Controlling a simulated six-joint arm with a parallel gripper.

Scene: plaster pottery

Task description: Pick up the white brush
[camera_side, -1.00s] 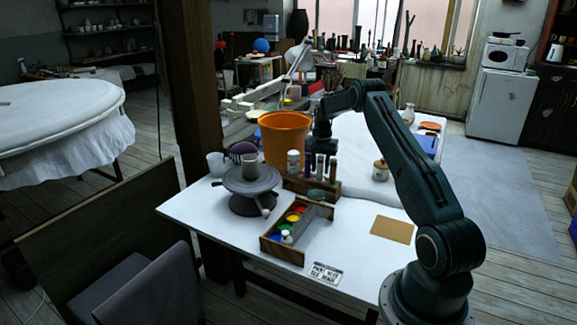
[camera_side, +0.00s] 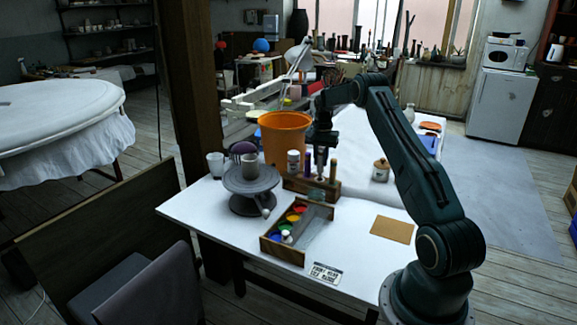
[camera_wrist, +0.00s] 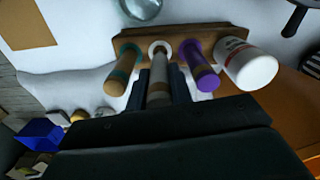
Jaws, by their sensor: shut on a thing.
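My gripper (camera_side: 321,145) points down over the wooden rack (camera_side: 325,186) in the side view. It is shut on the white brush (camera_side: 320,160), which is upright below the fingers. In the wrist view the white brush (camera_wrist: 160,72) is between my dark jaws, in line with the middle ring of the rack (camera_wrist: 177,37). I cannot tell whether its lower end is clear of the rack. My gripper hides part of its handle.
A green brush (camera_wrist: 122,72) and a purple brush (camera_wrist: 198,68) flank it closely. A white jar (camera_wrist: 252,66) stands beyond the purple one. An orange bucket (camera_side: 284,138) is close behind the rack. The table's right front is mostly clear.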

